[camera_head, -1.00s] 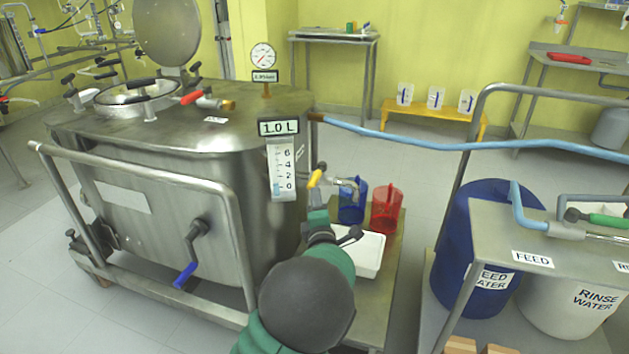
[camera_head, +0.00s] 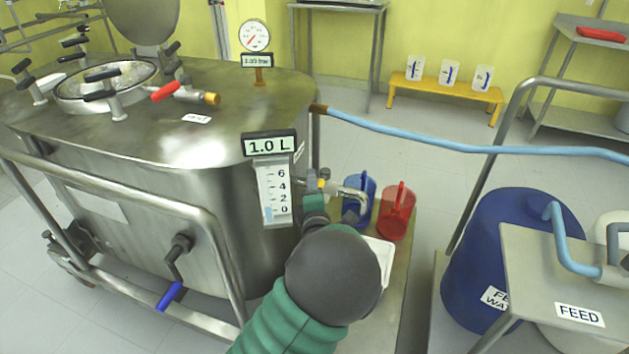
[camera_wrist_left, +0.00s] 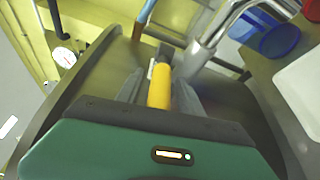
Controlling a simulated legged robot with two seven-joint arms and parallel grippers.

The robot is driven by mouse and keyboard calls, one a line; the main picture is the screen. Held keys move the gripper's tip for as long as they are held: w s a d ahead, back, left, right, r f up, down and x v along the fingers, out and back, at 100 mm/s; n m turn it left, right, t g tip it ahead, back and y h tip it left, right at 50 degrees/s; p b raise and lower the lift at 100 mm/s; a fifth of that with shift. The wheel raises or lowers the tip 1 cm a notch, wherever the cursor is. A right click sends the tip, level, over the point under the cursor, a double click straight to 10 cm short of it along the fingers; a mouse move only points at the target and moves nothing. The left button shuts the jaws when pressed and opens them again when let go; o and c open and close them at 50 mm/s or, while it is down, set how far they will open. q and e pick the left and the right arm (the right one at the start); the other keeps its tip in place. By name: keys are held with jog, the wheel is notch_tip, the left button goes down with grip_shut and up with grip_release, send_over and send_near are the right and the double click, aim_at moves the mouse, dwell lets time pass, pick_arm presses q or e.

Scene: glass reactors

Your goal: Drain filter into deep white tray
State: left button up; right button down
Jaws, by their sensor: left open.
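The filter is a big steel vessel (camera_head: 150,190) with a 1.0 L display (camera_head: 269,145) and a level scale (camera_head: 275,192). Its outlet valve has a yellow handle (camera_wrist_left: 159,88) and a bent steel spout (camera_head: 347,191). My left gripper (camera_head: 318,192) is at this valve; in the left wrist view (camera_wrist_left: 160,80) the yellow handle lies between its open fingers. The deep white tray (camera_head: 385,252) sits below the valve, partly hidden by my left arm. Its corner shows in the left wrist view (camera_wrist_left: 303,85). My right gripper is not in view.
A blue jug (camera_head: 361,190) and a red jug (camera_head: 397,212) stand behind the tray on the low shelf. A blue hose (camera_head: 430,141) runs right from the vessel. A blue feed water barrel (camera_head: 500,240) and a steel table (camera_head: 550,270) stand at right.

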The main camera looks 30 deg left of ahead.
pick_arm(q)
jog(key=shift+d+r, duration=0.1)
jog(key=shift+d, duration=0.15)
jog(key=shift+c, duration=1.1)
jog(key=c, duration=0.7)
grip_shut()
jog(key=shift+s+a, duration=0.15)
jog(key=shift+a, duration=0.05)
